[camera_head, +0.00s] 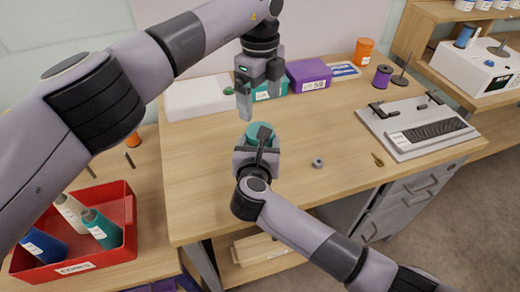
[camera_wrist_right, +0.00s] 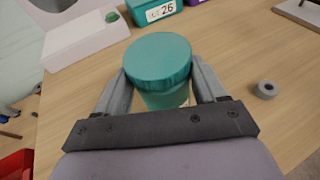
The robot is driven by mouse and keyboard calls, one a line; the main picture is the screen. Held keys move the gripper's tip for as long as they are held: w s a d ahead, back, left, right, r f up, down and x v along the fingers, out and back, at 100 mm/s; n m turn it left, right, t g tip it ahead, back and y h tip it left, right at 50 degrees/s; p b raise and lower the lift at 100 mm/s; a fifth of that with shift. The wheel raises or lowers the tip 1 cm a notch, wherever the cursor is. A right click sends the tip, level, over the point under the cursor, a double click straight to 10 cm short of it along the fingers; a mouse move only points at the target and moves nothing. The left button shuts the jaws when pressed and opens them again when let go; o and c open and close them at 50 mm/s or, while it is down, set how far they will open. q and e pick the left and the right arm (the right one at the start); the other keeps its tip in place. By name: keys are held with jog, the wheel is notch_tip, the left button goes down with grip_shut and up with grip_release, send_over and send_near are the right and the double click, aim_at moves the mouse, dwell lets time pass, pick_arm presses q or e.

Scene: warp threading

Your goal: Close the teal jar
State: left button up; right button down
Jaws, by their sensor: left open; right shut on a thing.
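The teal jar (camera_head: 261,132) is held upright in my right gripper (camera_head: 257,152) over the wooden table. In the right wrist view the jar's body (camera_wrist_right: 165,98) is between the two fingers of the right gripper (camera_wrist_right: 163,92), which is shut on it. A teal lid (camera_wrist_right: 158,60) sits on top of the jar; I cannot tell how tightly it is seated. My left gripper (camera_head: 259,97) points down just above and behind the jar in the head view. It is open, empty and apart from the lid.
A small grey ring (camera_head: 317,163) and a brass piece (camera_head: 378,160) lie on the table's right half. Boxes line the back: white (camera_head: 195,98), teal (camera_head: 268,92), purple (camera_head: 308,76). A white device (camera_head: 417,128) stands right. A red crate (camera_head: 75,268) holds cones at left.

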pick_arm(q)
jog(key=n, duration=0.6)
jog(key=shift+n, duration=0.4)
jog(key=shift+f, duration=4)
jog(key=c, duration=1.1)
jog(key=shift+m, duration=1.7)
jog(key=o, duration=1.2)
